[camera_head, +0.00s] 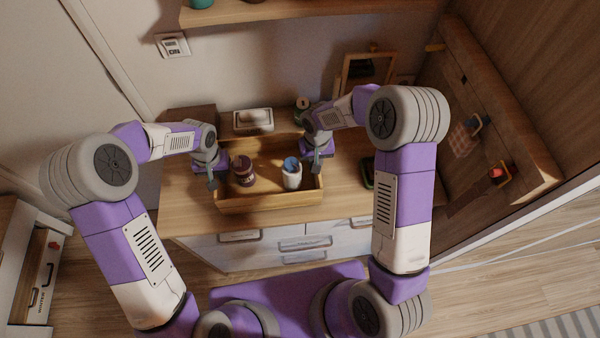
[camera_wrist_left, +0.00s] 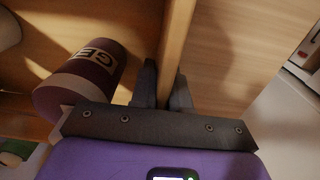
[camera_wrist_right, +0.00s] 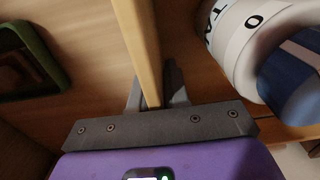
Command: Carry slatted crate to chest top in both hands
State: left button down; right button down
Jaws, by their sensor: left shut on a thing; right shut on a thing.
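The slatted crate (camera_head: 268,202) is a light wooden box at the chest top (camera_head: 190,205); I cannot tell whether it rests there or hangs just above. A dark red jar (camera_head: 244,172) and a white jar with a blue lid (camera_head: 292,175) stand inside it. My left gripper (camera_head: 212,182) is shut on the crate's left wall, which also shows between the fingers in the left wrist view (camera_wrist_left: 177,45). My right gripper (camera_head: 317,164) is shut on the right wall, seen between the fingers in the right wrist view (camera_wrist_right: 146,50).
A white box (camera_head: 253,120) sits behind the crate. A wooden frame (camera_head: 365,66) stands at the back right. A dark green-rimmed tray (camera_head: 367,172) lies right of the crate; it also shows in the right wrist view (camera_wrist_right: 30,60). A wall shelf (camera_head: 290,10) is above.

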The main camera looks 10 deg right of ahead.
pick_arm(q)
jog(key=shift+f, duration=0.35)
pick_arm(e)
jog(key=shift+w+f, duration=0.1)
jog(key=shift+f, duration=0.2)
pick_arm(q)
jog(key=c, duration=1.1)
grip_release()
jog(key=shift+r, duration=0.1)
pick_arm(e)
jog(key=c, duration=1.1)
grip_release()
pick_arm(q)
notch_tip(320, 180, up, 12)
jog(key=shift+f, duration=0.15)
pick_arm(e)
jog(key=shift+r, duration=0.3)
notch_tip(320, 180, up, 12)
jog(key=shift+f, duration=0.2)
pick_arm(q)
jog(key=shift+s, duration=0.1)
pick_arm(e)
jog(key=shift+s+f, duration=0.1)
jog(key=shift+s, duration=0.1)
